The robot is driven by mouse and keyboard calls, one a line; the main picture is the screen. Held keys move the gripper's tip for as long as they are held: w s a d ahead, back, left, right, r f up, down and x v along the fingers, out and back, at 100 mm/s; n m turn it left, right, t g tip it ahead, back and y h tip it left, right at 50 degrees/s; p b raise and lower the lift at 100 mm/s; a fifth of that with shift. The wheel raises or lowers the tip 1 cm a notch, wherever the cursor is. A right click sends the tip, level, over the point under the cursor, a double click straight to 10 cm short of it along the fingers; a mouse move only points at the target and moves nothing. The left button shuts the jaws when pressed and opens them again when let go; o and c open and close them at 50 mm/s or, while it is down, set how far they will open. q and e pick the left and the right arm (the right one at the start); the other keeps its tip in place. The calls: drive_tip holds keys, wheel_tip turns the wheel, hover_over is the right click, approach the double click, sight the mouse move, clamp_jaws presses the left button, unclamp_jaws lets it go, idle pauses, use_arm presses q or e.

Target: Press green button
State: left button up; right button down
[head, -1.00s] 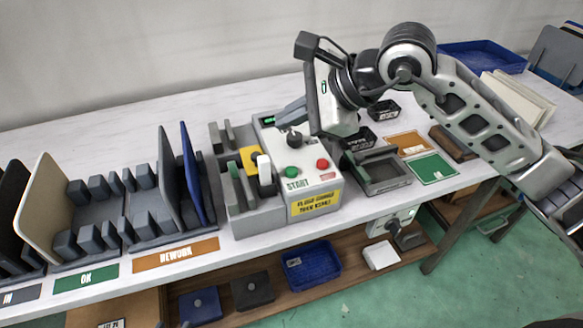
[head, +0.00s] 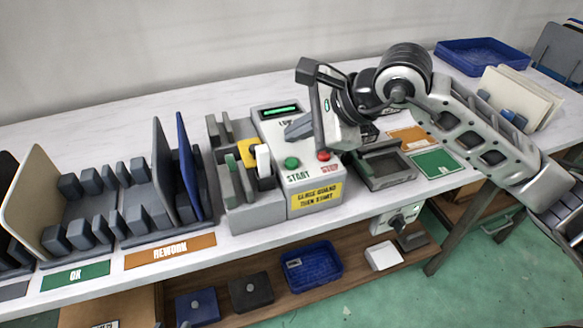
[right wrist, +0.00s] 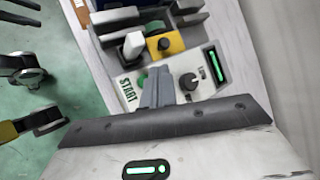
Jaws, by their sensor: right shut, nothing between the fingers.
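The green button (head: 291,162) sits above the word START on the white sloped panel of the control box (head: 327,176). A red button (head: 323,156) is to its right, above STOP. My right gripper (head: 288,133) is shut and empty. Its fingertips are over the panel, a little behind the green button in the head view. I cannot tell the exact height gap. In the right wrist view, the shut fingers (right wrist: 158,88) partly cover the green button (right wrist: 142,78), beside START. My left gripper is not in view.
A black knob (right wrist: 188,82) and lit green display (right wrist: 216,66) are on the panel. A fixture with a yellow block (head: 247,153) stands left of the box, racks with upright panels (head: 160,175) further left.

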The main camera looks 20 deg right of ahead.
sight(297, 166)
drive_tip(key=shift+f+b, duration=0.6)
drive_tip(key=shift+f, duration=0.3)
drive_tip(key=shift+f+b, duration=0.5)
drive_tip(key=shift+b, duration=0.05)
use_arm(q)
drive_tip(key=shift+w+d+f+h, duration=0.15)
drive_tip(key=shift+d+f+h, duration=0.15)
drive_tip(key=shift+d+f, duration=0.05)
use_arm(e)
drive_tip(key=shift+f, duration=0.1)
use_arm(q)
drive_tip(key=shift+n, duration=0.3)
drive_tip(key=shift+w+a, duration=0.1)
drive_tip(key=shift+s+f, duration=0.2)
use_arm(e)
drive_tip(key=shift+f+b, duration=0.15)
drive_tip(key=shift+b, duration=0.2)
drive_tip(key=shift+f+b, duration=0.3)
drive_tip(key=shift+b, duration=0.1)
use_arm(q)
drive_tip(key=shift+f, duration=0.6)
